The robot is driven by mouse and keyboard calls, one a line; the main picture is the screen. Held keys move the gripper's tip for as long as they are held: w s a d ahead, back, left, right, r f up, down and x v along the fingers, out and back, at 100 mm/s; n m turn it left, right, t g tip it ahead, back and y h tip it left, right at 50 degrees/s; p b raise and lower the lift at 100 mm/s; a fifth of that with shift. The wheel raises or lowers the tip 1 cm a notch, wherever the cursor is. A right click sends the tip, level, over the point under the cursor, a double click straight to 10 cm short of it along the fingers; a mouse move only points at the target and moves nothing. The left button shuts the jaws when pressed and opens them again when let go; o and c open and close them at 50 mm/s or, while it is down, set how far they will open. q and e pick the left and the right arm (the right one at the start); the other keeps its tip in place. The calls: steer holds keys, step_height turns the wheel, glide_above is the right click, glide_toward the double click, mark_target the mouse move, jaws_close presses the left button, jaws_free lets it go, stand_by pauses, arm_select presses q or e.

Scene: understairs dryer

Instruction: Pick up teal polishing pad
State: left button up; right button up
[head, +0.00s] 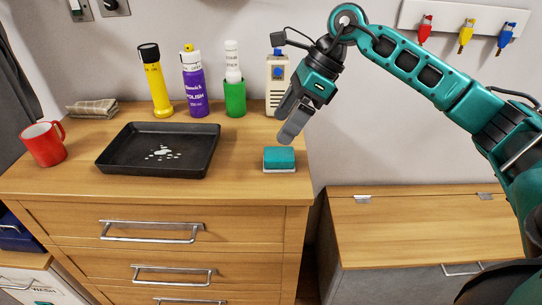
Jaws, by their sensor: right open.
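The teal polishing pad (279,158) lies flat on the wooden drawer top near its right front corner. It is a small block with a teal upper layer and a pale lower layer. My right gripper (287,125) hangs above and just behind the pad, its fingers pointing down. It is open and nothing shows between its fingers. The gap between the fingers and the pad is hard to judge. My left gripper is out of the picture.
A black tray (112,158) with pale spots lies left of the pad. A red mug (43,144), yellow flashlight (157,85), purple polish bottle (194,86), green cup (235,98) and beige device (277,72) stand around it. A lower wooden lid (425,230) is clear at right.

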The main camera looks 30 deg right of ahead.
steer(key=d+h, duration=0.2)
steer(key=d, duration=0.2)
glide_above(280, 152)
steer(key=s+d, duration=0.1)
steer(key=d, duration=0.1)
steer(key=f, duration=0.3)
steer(key=f+b, duration=0.1)
steer(key=f, duration=0.1)
steer(key=shift+s+a, duration=0.15)
steer(key=shift+a, duration=0.1)
steer(key=shift+x, duration=3.05)
steer(key=shift+c, duration=0.3)
steer(key=shift+d, duration=0.1)
steer(key=c, duration=1.1)
